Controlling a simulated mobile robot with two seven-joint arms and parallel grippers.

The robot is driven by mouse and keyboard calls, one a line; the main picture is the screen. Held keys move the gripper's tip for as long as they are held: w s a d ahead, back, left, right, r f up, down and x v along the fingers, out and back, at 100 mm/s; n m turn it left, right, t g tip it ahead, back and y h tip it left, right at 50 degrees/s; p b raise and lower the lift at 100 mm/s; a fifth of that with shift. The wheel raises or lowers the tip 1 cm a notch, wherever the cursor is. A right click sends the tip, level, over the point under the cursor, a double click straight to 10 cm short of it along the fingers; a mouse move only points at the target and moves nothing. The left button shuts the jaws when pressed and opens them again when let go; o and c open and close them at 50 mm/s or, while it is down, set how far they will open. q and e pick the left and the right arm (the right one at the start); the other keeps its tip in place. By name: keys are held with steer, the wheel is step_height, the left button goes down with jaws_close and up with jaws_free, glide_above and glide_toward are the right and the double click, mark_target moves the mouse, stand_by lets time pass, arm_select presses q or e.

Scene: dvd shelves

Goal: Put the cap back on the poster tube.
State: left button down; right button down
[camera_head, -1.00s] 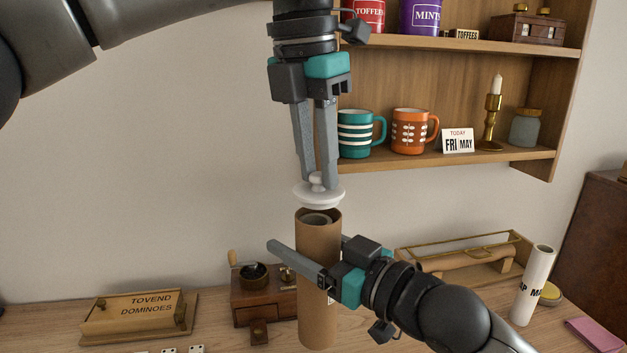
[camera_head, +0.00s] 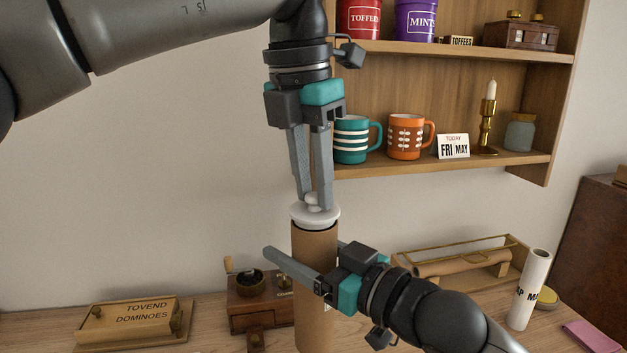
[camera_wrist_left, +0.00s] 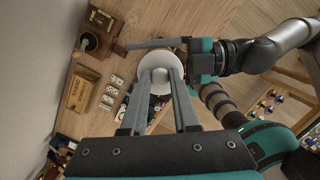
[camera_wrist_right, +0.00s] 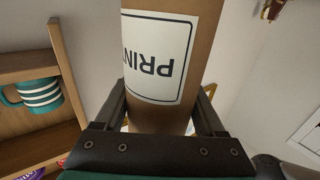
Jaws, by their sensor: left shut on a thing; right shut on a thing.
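The brown cardboard poster tube (camera_head: 314,262) stands upright in the head view. My right gripper (camera_head: 303,258) is shut on its side, and the right wrist view shows the tube with its printed label (camera_wrist_right: 158,55) between the fingers. The white cap (camera_head: 315,217) sits at the tube's top end, covering the opening; whether it is fully seated cannot be told. My left gripper (camera_head: 315,204) points down and is shut on the cap's knob. The left wrist view shows the cap (camera_wrist_left: 160,70) from above, hiding the tube.
A wall shelf (camera_head: 455,165) with mugs and tins is close behind my left gripper. On the desk are a dominoes box (camera_head: 135,318), a coffee grinder (camera_head: 258,300), a wooden rack (camera_head: 470,262) and a white rolled poster (camera_head: 530,288).

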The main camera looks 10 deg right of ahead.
arm_select(q)
steer(key=shift+f, duration=0.6)
steer(key=c, duration=0.6)
jaws_free()
step_height(320, 180, up, 12)
steer(key=s+a, duration=0.1)
steer(key=shift+s+a, duration=0.15)
steer(key=shift+a, duration=0.05)
steer(key=shift+f, duration=0.2)
stand_by(0.4)
